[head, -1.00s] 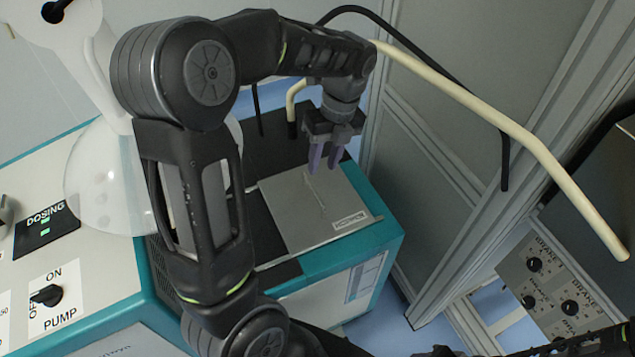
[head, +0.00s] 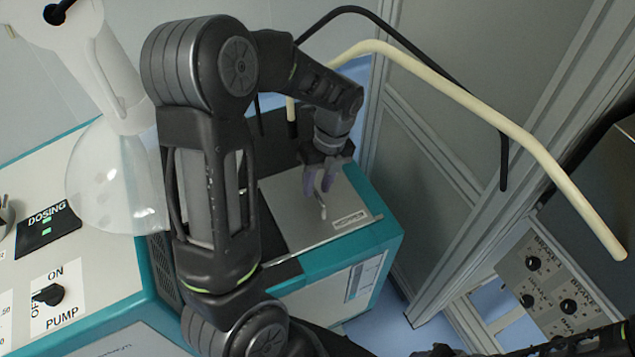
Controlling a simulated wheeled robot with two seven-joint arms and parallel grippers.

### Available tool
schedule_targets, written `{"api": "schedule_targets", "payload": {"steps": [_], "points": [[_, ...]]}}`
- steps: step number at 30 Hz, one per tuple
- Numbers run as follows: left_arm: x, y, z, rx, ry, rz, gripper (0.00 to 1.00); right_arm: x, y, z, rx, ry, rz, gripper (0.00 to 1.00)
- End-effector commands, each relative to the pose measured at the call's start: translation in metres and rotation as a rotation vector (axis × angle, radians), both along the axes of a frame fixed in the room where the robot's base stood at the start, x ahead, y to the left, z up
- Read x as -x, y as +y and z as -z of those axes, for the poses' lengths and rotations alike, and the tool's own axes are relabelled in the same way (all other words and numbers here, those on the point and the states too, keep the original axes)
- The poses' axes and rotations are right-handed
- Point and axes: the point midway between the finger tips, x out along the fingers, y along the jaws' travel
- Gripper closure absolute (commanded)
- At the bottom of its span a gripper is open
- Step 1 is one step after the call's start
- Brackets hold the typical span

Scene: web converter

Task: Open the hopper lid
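The hopper lid (head: 285,205) is a flat grey plate on top of the teal-edged machine, with a label near its front right edge. It lies flat and closed. A thin light handle (head: 323,211) rises from its middle; its near end shows, and the rest is partly hidden by my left gripper. My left gripper (head: 320,188) points down over the lid, with its purple-grey fingers apart on either side of the handle. I cannot tell whether they touch it. My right gripper is not seen; only dark arm parts show at the bottom right.
A cream bent tube (head: 480,107) and a black hose (head: 440,62) arch over the right side. A grey framed cabinet panel (head: 430,130) stands close right of the machine. A clear dome (head: 115,185) and the pump switch (head: 48,295) are at left.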

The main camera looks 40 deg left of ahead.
Motion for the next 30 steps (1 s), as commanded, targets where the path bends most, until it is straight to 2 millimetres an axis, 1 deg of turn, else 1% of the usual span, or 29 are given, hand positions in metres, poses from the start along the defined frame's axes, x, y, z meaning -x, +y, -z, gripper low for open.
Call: {"api": "schedule_targets", "payload": {"steps": [1, 2, 13, 30], "points": [[-0.0001, 0.0001, -0.0002, 0.000, 0.000, 0.000, 0.68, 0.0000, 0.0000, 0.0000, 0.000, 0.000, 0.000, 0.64], [-0.0001, 0.0001, -0.0002, 0.000, 0.000, 0.000, 0.70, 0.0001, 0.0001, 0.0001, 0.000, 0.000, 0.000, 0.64], [-0.0002, 0.0000, -0.0005, 0.000, 0.000, 0.000, 1.00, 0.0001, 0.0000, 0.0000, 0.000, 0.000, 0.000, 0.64], [-0.0004, 0.0000, -0.0007, 0.000, -0.001, 0.000, 1.00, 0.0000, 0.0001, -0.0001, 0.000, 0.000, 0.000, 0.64]]}}
